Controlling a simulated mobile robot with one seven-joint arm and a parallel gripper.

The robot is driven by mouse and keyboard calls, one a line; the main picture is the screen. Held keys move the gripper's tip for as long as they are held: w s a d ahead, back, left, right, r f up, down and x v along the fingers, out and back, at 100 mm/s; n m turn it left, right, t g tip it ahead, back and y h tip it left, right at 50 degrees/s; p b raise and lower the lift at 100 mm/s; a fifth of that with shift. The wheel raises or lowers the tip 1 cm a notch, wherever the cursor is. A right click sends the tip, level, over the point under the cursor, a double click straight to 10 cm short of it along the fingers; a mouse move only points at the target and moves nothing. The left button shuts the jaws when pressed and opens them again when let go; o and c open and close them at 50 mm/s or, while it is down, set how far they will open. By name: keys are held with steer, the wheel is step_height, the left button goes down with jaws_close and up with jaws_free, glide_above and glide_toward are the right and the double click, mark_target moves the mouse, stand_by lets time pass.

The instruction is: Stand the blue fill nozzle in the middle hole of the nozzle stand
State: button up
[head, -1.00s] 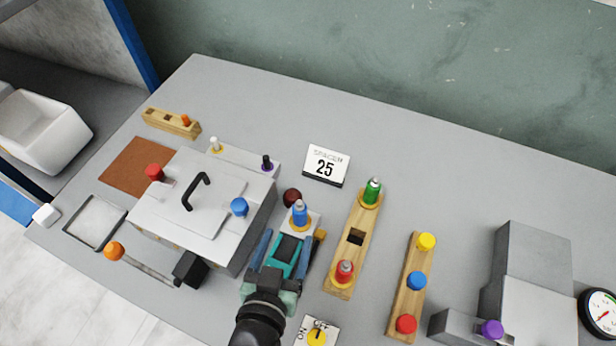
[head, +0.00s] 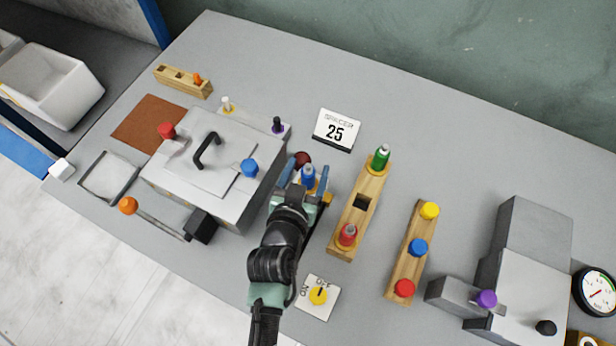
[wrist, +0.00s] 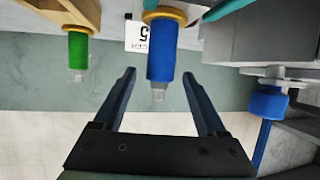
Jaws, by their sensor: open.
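The blue fill nozzle (head: 308,176) stands upright with a yellow-orange collar at its base, beside the press and left of the nozzle stand. It also shows in the wrist view (wrist: 161,50). My gripper (head: 306,184) is open. In the wrist view its two fingers (wrist: 159,76) lie on either side of the nozzle's tip end, with gaps on both sides. In the head view my wrist hides what the nozzle stands on. The wooden nozzle stand (head: 351,221) holds a green nozzle (head: 381,158) at the far end and a red nozzle (head: 347,235) at the near end. Its middle hole (head: 361,203) is empty.
The grey press (head: 213,187) with a black handle is close on the left. A spacer card (head: 337,129) stands behind. A button rail (head: 409,264) lies right of the stand. The table's back is clear.

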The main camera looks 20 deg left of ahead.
steer(key=shift+x, duration=1.9)
steer(key=shift+s+f, duration=0.1)
jaws_close()
